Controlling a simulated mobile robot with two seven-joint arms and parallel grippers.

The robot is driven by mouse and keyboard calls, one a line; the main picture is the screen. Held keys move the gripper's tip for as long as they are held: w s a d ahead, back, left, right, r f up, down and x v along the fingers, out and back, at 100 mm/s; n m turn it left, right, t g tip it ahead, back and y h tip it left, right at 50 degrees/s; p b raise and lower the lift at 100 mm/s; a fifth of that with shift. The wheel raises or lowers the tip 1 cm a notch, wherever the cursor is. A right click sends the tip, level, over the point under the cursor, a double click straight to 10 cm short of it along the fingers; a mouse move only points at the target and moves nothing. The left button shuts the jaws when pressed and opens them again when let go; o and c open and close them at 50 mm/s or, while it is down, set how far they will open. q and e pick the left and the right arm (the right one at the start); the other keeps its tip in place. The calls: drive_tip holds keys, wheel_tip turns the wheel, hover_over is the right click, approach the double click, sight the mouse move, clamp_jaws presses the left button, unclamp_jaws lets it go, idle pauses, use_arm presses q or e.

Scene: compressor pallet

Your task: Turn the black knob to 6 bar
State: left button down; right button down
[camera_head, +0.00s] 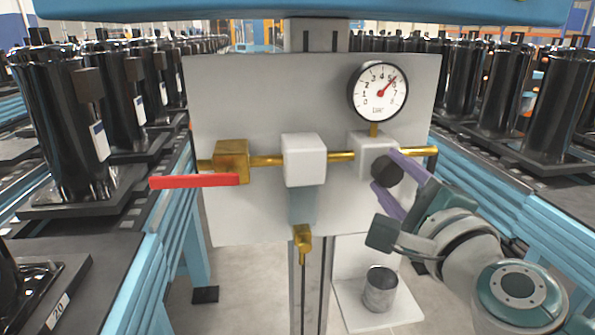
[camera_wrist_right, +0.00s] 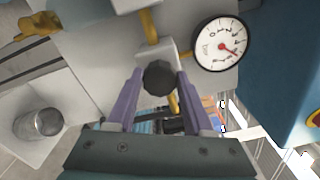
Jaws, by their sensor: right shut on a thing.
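The black knob (camera_head: 386,171) sits on the front of a white regulator block (camera_head: 366,150) on the grey panel. My right gripper (camera_head: 384,169) has its two purple fingers on either side of the knob and is shut on it. In the right wrist view the knob (camera_wrist_right: 159,79) shows between the fingertips. The round white pressure gauge (camera_head: 378,92) stands above the block; its red needle points to the upper right, around 5 to 6, the exact value hard to read. It also shows in the right wrist view (camera_wrist_right: 221,44). My left gripper is not in view.
A red lever (camera_head: 195,181) on a brass valve and a white filter block (camera_head: 304,160) share the brass pipe to the left. A metal cup (camera_head: 381,289) stands on a white shelf below. Black compressors on blue conveyors line both sides.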

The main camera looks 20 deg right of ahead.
drive_tip(key=shift+m, duration=0.3)
drive_tip(key=shift+c, duration=1.4)
unclamp_jaws()
drive_tip(key=b+v, duration=0.1)
drive_tip(key=v, duration=0.9)
drive_tip(key=shift+d, duration=0.1)
